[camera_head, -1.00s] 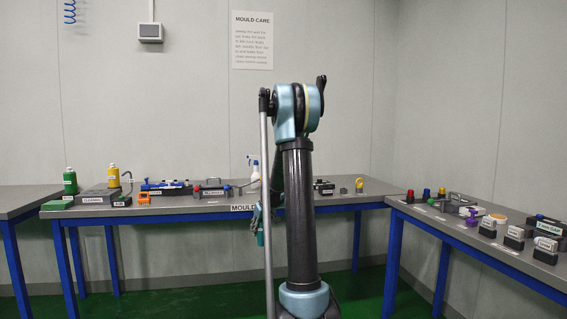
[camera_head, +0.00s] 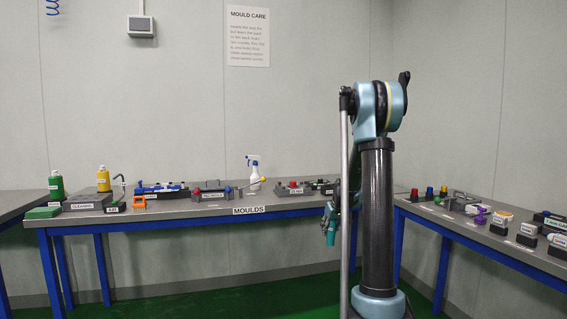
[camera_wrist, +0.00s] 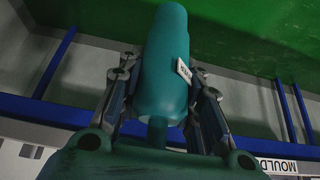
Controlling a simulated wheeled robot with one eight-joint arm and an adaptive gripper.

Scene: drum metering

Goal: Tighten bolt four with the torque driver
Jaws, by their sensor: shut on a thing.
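My gripper (camera_wrist: 164,85) is shut on a teal cylindrical tool (camera_wrist: 166,55) with a small white tag, which looks like the torque driver. The fingers press on both its sides. In the head view my gripper (camera_head: 333,212) hangs in front of the moulds table, and the teal tool (camera_head: 330,230) shows small below it, near the table's front edge. A dark mould block with a red part (camera_head: 293,186) stands on the table behind, left of my arm. Bolt four cannot be picked out in either view.
The right-hand table (camera_head: 455,222) holds colored knobs and labelled blocks. Green floor lies in front.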

